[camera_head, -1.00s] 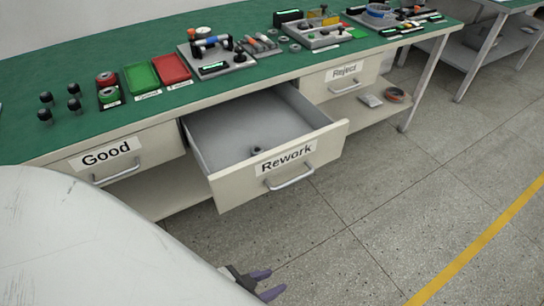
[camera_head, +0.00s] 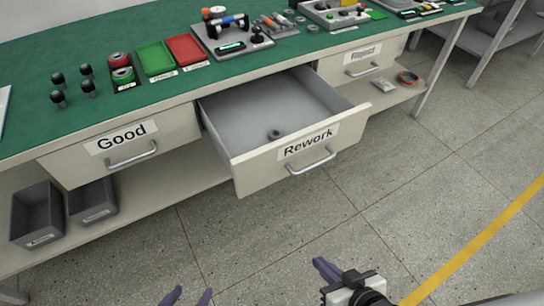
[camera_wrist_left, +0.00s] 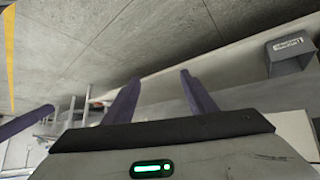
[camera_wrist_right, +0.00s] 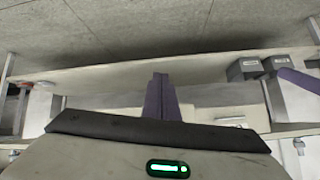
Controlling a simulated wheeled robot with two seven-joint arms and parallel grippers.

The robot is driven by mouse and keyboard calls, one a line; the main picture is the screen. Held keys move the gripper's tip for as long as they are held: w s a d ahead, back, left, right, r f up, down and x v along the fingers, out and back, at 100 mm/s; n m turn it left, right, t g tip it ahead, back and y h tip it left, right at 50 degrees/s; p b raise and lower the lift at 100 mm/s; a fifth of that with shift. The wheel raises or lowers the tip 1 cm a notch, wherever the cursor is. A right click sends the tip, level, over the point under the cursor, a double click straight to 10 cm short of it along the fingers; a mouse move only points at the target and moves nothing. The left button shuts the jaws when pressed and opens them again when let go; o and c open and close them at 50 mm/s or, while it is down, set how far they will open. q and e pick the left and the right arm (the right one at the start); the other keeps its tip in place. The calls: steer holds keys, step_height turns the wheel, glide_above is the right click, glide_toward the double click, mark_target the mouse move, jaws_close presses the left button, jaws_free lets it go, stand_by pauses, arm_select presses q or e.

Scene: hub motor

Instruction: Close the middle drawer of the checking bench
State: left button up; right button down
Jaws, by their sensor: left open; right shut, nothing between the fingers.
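The middle drawer (camera_head: 335,150), labelled "Rework", is pulled well out of the checking bench (camera_head: 160,105). Its bar handle (camera_head: 311,163) is on the front face, and a small dark ring-shaped part (camera_head: 275,134) lies inside. My left gripper (camera_head: 189,293) is open and empty at the bottom edge of the head view, apart from the drawer; its spread fingers show in the left wrist view (camera_wrist_left: 158,73). My right gripper (camera_head: 322,262) is shut and empty, in front of the drawer and apart from it; its fingers meet in the right wrist view (camera_wrist_right: 160,76).
The "Good" drawer (camera_head: 120,152) at left and the right-hand drawer (camera_head: 362,60) look closed. Grey bins (camera_head: 38,215) stand on the lower shelf. Trays and parts sit on the green top. The floor (camera_head: 270,230) before the drawer is clear.

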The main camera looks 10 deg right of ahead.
steer(key=w+d+m+t+y+b, duration=0.2)
steer(key=w+m+b, duration=0.2)
steer(key=w+b, duration=0.2)
steer(key=m+t+y+b, duration=0.1)
steer(key=m+t+b, duration=0.5)
steer(key=m+b, duration=0.4)
glide_toward(304, 149)
arm_select(q)
step_height(304, 149, down, 7)
steer(key=w+d+t+p, duration=0.1)
steer(key=p, duration=0.2)
steer(key=shift+w+f+n+h+p, duration=0.15)
steer(key=shift+n+h+p, duration=0.15)
steer(key=shift+p, duration=0.1)
arm_select(e)
steer(key=shift+m, duration=0.4)
steer(key=x, duration=0.6)
steer(key=shift+w, duration=0.3)
steer(key=shift+w, duration=0.1)
